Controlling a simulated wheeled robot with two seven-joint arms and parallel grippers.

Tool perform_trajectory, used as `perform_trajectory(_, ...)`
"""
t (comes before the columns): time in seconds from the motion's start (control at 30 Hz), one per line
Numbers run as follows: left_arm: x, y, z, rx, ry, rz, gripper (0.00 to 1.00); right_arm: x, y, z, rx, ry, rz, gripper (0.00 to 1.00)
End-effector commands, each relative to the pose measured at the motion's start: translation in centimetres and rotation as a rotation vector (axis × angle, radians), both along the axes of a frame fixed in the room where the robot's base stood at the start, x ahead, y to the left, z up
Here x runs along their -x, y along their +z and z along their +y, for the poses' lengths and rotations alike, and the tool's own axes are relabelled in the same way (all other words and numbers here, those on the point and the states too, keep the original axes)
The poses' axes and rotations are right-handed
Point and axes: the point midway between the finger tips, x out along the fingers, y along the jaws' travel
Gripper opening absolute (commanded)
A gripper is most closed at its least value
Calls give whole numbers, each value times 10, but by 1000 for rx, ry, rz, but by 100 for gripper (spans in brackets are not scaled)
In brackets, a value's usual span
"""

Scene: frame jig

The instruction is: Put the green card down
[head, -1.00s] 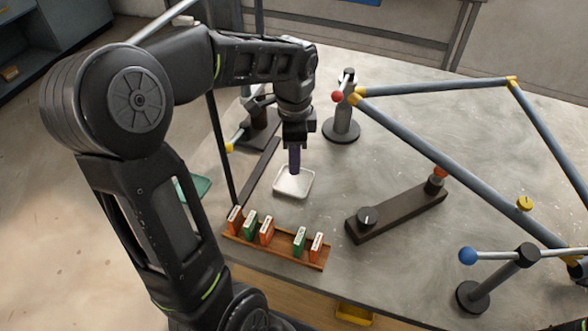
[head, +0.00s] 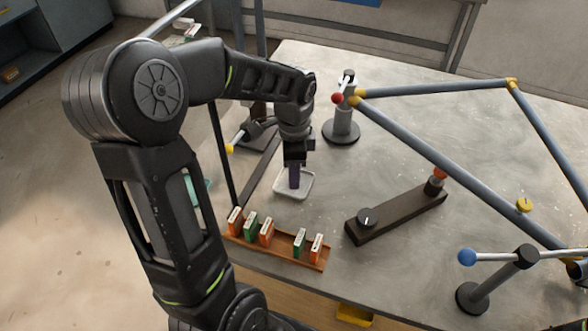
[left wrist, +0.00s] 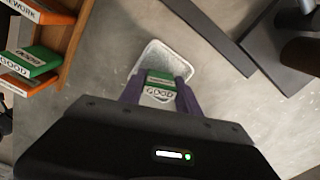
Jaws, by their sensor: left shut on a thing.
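My left gripper (head: 294,184) points down over the small white tray (head: 279,192), its purple fingertips low at the tray. In the left wrist view the gripper (left wrist: 161,92) is shut on a green card (left wrist: 160,80) with a white label reading GOOD. The tray (left wrist: 183,65) lies just below and beyond the card. I cannot tell whether the card touches the tray floor. The card is hidden by the fingers in the head view.
A wooden rack (head: 283,254) with several orange and green cards stands in front of the tray. A dark bar with a knob (head: 367,217) lies to the right. A clamp stand (head: 342,126) and a grey tube frame (head: 430,165) stand behind and right.

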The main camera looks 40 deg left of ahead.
Motion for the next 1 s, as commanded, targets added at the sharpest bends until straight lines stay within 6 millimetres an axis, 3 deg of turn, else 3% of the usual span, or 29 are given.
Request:
perform_trajectory(0.1, 0, -4, 0, 0, 0, 0, 1, 0, -3, 0, 0, 0, 0, 36)
perform_trajectory(0.13, 0, -4, 0, 0, 0, 0, 40, 0, -3, 0, 0, 0, 0, 36)
perform_trajectory(0.4, 0, -3, 0, 0, 0, 0, 61, 0, -2, 0, 0, 0, 0, 36)
perform_trajectory(0.77, 0, 3, 0, -1, 0, -1, 61, 0, 1, 0, 0, 0, 0, 36)
perform_trajectory(1.0, -1, 36, 0, -1, 1, -6, 61, 0, -1, 0, 0, 0, 0, 36)
